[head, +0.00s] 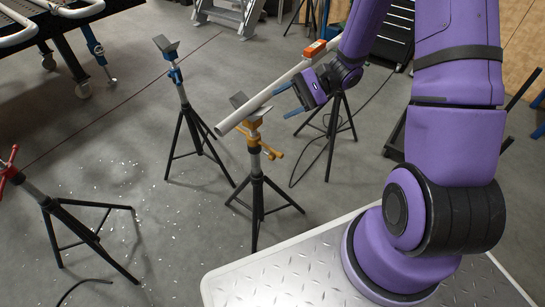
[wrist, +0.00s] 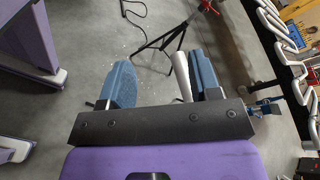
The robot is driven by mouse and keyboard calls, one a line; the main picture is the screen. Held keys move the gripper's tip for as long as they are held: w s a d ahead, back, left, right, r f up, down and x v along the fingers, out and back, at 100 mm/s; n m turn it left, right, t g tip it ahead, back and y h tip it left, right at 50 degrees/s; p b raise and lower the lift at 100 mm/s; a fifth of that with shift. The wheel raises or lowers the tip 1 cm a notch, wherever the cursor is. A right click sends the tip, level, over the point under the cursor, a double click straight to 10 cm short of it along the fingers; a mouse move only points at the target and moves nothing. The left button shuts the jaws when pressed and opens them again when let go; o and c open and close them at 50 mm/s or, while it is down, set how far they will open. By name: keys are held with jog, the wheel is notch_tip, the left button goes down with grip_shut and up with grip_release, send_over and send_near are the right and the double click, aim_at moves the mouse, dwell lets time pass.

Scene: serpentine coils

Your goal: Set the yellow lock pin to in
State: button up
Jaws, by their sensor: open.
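The yellow stand (head: 257,185) is a black tripod with a grey V-shaped head. Below the head are a yellow collar (head: 254,122) and a yellow pin-like part (head: 272,152) sticking out to the right; how deep it sits is too small to tell. A white pipe (head: 265,106) lies across the head. My gripper (head: 284,100) is open near the pipe, above and right of the yellow parts and apart from them. In the wrist view my gripper (wrist: 162,68) shows two blue fingers, with the pipe (wrist: 182,75) in the gap near the right finger. The yellow parts are not visible there.
A blue stand (head: 175,75) stands behind left and a red stand (head: 45,205) at far left. An orange part (head: 316,48) sits by the pipe's far end. A cable (head: 345,125) lies behind the tripods. The floor between the left stands is mostly clear, with small scraps.

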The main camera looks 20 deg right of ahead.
jog(key=w+d+f+m+t+y, duration=0.1)
jog(key=w+d+f+m+t, duration=0.1)
jog(key=f+m+t, duration=0.45)
jog(key=w+d+f+m+t, duration=0.2)
jog(key=f+m+t, duration=0.1)
jog(key=f, duration=0.6)
jog(key=m+t+h, duration=0.7)
jog(key=m, duration=0.2)
send_near(275, 158)
jog(key=x, duration=1.1)
jog(key=shift+r, duration=0.1)
